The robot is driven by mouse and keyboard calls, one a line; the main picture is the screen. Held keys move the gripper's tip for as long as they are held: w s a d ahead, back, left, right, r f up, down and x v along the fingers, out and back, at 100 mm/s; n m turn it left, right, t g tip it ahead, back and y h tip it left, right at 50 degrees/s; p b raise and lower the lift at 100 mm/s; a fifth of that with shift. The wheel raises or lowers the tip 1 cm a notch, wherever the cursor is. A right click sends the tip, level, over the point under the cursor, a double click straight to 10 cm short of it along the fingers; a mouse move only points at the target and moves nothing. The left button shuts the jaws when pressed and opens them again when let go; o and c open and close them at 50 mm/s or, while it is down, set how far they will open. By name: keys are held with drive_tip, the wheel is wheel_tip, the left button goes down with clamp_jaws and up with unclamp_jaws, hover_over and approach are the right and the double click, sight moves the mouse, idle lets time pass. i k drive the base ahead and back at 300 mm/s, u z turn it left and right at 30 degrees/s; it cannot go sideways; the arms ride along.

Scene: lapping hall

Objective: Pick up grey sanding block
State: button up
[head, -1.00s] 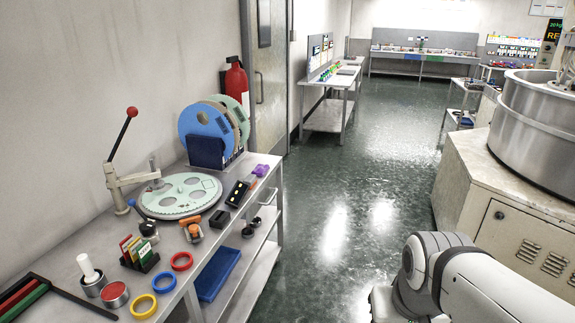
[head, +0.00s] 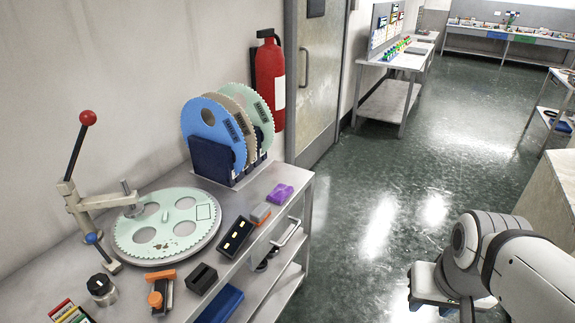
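A small block, grey with an orange-red part (head: 260,213), lies near the right edge of the left bench. It looks like the sanding block, but it is too small to be sure. A purple block (head: 280,193) lies just behind it, and a black holder with pale inserts (head: 236,237) lies just in front. My arm shows at the lower right, over the floor and well apart from the bench. I cannot make out my gripper's fingers in this view.
The bench (head: 160,303) carries a round green toothed plate (head: 168,224), a lever press with a red knob (head: 75,150), upright discs (head: 208,130) and a black block (head: 201,278). A fire extinguisher (head: 269,80) hangs behind. The green floor (head: 390,200) right of the bench is clear.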

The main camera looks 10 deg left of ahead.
sight(262, 211)
drive_tip(key=u, duration=0.6)
drive_tip(key=i, duration=1)
drive_tip(key=u, duration=0.6)
drive_tip(key=k, duration=0.85)
drive_tip(key=u, duration=0.15)
drive_tip(key=i, duration=0.85)
drive_tip(key=z, duration=0.05)
